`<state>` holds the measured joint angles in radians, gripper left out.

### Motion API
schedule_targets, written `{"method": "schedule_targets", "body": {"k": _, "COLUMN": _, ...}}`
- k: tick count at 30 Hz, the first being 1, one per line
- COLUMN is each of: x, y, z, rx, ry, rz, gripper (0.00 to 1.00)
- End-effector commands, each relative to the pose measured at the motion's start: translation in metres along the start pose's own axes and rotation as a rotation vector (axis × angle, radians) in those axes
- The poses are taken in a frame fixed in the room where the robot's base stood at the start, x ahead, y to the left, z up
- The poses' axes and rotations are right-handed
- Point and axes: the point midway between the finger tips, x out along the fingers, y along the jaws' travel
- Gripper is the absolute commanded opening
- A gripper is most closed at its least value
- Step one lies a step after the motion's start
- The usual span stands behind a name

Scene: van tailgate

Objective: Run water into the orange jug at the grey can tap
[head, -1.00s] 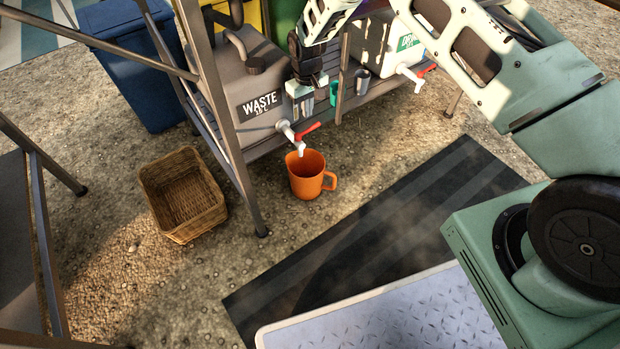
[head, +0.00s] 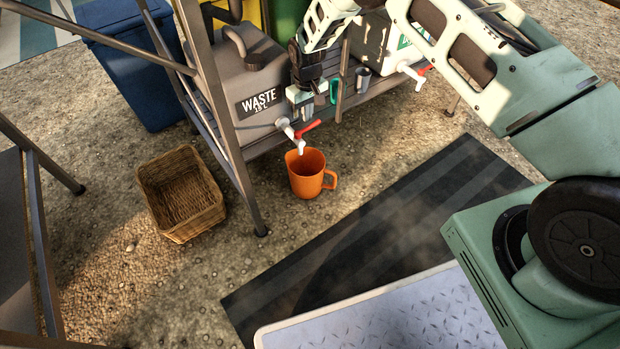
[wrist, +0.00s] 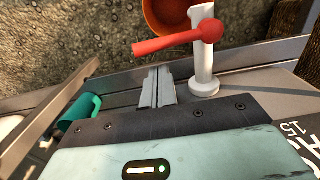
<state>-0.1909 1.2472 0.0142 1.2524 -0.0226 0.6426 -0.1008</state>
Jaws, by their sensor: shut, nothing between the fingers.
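The orange jug (head: 308,177) stands upright below the white spout of the grey can's tap (head: 298,133). The tap has a red lever (head: 311,125). The grey can (head: 247,90), labelled WASTE, sits on the rack shelf. My gripper (head: 302,117) is shut and empty, just behind the lever and beside the tap. In the wrist view the shut fingers (wrist: 156,88) point toward the red lever (wrist: 180,42), close to it; I cannot tell whether they touch. The jug's rim (wrist: 165,18) shows beyond. No water is seen, and the jug's inside is mostly dark.
A second white can with a red-levered tap (head: 414,74) stands to the right. A teal mug (head: 334,91) and a grey cup (head: 362,78) are on the shelf. A wicker basket (head: 181,193) and a rack leg flank the jug. Open ground and a dark mat (head: 390,220) lie in front.

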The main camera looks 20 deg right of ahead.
Motion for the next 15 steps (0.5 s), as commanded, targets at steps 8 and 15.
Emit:
{"method": "schedule_targets", "body": {"k": 8, "x": 0.0138, "y": 0.0000, "z": 0.0000, "rx": 0.000, "ry": 0.000, "rz": 0.000, "gripper": 0.00}}
{"method": "schedule_targets", "body": {"k": 15, "x": 0.0131, "y": 0.0000, "z": -0.0001, "rx": 0.000, "ry": 0.001, "rz": 0.000, "gripper": 0.00}}
